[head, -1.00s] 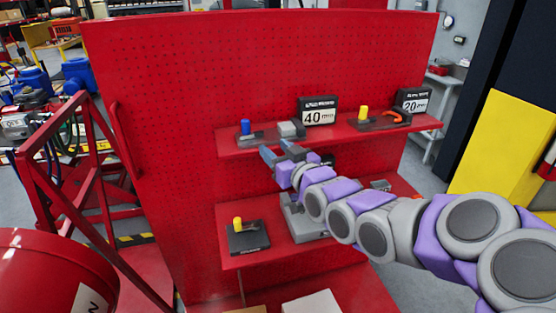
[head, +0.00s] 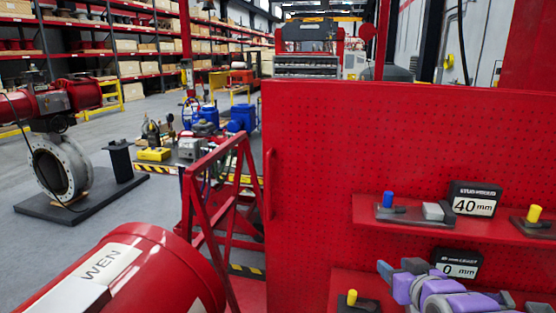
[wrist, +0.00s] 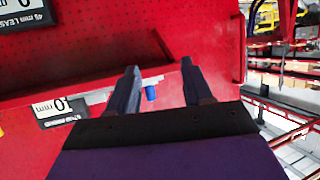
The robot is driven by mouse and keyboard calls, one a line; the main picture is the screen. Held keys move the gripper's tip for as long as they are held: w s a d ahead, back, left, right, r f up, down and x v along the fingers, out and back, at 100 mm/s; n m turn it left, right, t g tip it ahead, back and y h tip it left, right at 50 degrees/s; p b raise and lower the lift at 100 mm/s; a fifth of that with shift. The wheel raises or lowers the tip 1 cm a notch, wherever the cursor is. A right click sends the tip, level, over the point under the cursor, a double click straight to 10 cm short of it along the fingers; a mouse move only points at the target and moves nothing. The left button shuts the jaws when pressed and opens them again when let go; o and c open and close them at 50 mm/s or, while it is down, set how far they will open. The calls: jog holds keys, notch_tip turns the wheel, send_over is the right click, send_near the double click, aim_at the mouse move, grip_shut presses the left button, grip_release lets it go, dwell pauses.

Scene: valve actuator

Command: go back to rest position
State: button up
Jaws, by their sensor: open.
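My gripper (head: 402,267) is at the lower right of the head view, in front of the red perforated panel (head: 310,180) and below the upper red shelf (head: 425,222). Its two dark fingers stand apart in the wrist view (wrist: 160,68), with nothing clasped between them. A small blue peg (wrist: 151,92) shows in the gap between the fingers in the wrist view; its distance is hard to tell. My purple and grey arm runs off the lower right of the head view.
The upper shelf bears a blue peg (head: 388,199), a 40 mm sign (head: 474,200) and a yellow peg (head: 533,214). A 0 mm sign (head: 456,263) and another yellow peg (head: 351,297) are lower. A red drum (head: 165,270) and red railing (head: 205,205) stand left.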

jog(key=s+a+f+g, duration=0.4)
jog(key=s+a+f, duration=0.1)
jog(key=f, duration=0.1)
jog(key=s+a+f+g, duration=0.1)
jog(key=s+a+g, duration=0.2)
jog(key=s, duration=0.6)
jog(key=s+a+f+g, duration=0.1)
jog(key=s+a+g, duration=0.2)
jog(key=s, duration=0.6)
jog(key=s+a+f+g, duration=0.1)
jog(key=s+a+g, duration=0.2)
jog(key=s+g, duration=0.2)
jog(key=s, duration=0.3)
jog(key=shift+s+f, duration=0.4)
